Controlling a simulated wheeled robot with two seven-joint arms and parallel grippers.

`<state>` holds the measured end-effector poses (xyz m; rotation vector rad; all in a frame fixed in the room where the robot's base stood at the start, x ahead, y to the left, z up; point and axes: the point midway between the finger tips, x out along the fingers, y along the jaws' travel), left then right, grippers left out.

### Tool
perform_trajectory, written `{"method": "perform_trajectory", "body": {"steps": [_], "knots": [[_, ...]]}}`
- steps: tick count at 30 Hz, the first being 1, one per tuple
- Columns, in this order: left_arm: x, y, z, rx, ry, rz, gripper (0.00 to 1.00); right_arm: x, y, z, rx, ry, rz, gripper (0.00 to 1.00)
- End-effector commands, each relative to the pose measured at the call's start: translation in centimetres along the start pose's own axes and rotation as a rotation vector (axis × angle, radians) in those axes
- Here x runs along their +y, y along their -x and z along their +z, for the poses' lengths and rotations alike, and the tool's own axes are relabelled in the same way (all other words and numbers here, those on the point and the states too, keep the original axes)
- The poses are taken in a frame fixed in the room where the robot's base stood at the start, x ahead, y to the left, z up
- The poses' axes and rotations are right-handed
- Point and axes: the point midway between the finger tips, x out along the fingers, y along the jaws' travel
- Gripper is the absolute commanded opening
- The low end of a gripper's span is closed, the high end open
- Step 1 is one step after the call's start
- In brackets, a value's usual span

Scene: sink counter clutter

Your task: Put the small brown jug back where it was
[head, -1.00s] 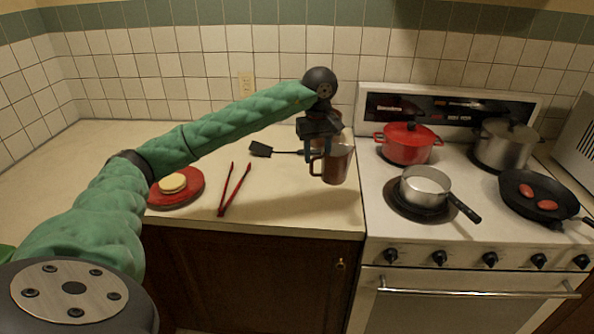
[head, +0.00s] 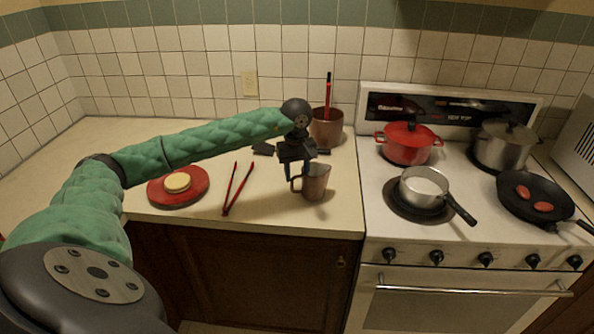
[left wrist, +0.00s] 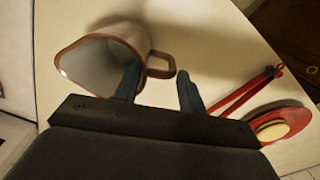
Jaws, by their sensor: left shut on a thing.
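The small brown jug (head: 316,181) is near the front right of the counter, left of the stove. My left gripper (head: 299,171) is above its handle side, fingers pointing down, and is shut on the jug at its handle. In the left wrist view the jug (left wrist: 138,36) shows its open mouth and pale inside. Its handle lies between the two fingertips (left wrist: 158,80). The jug is at or just above the counter top; I cannot tell whether its base touches. My right gripper is not in view.
Red tongs (head: 237,188) and a red plate (head: 196,192) with a pale round item lie to the left. A brown pot (head: 327,133) holding a red-handled utensil stands behind the jug. A black spatula (head: 263,149) lies behind. The stove (head: 460,228) with pans is right.

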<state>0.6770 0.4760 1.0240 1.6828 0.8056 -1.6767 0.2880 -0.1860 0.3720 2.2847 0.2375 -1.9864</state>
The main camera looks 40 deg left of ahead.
Motion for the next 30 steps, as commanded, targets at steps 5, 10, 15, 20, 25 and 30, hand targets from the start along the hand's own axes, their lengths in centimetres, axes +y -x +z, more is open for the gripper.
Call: {"method": "perform_trajectory", "body": {"steps": [5,10,15,20,25,30], "knots": [[0.03,-0.55,0.01,0.0,0.0,0.002,0.04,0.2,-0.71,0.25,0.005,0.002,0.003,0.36],[0.03,-0.58,0.01,0.0,0.0,0.002,0.04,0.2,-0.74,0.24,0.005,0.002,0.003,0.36],[0.03,-0.72,0.0,0.0,0.0,0.001,0.04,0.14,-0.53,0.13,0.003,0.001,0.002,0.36],[0.01,-0.81,0.01,0.0,0.0,0.001,0.45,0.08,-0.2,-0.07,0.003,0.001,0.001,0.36],[0.01,-0.8,0.01,0.0,0.0,0.001,0.62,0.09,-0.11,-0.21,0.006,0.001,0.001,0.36],[0.01,-0.79,0.01,0.0,0.0,0.001,0.62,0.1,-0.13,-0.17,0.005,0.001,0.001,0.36]]}}
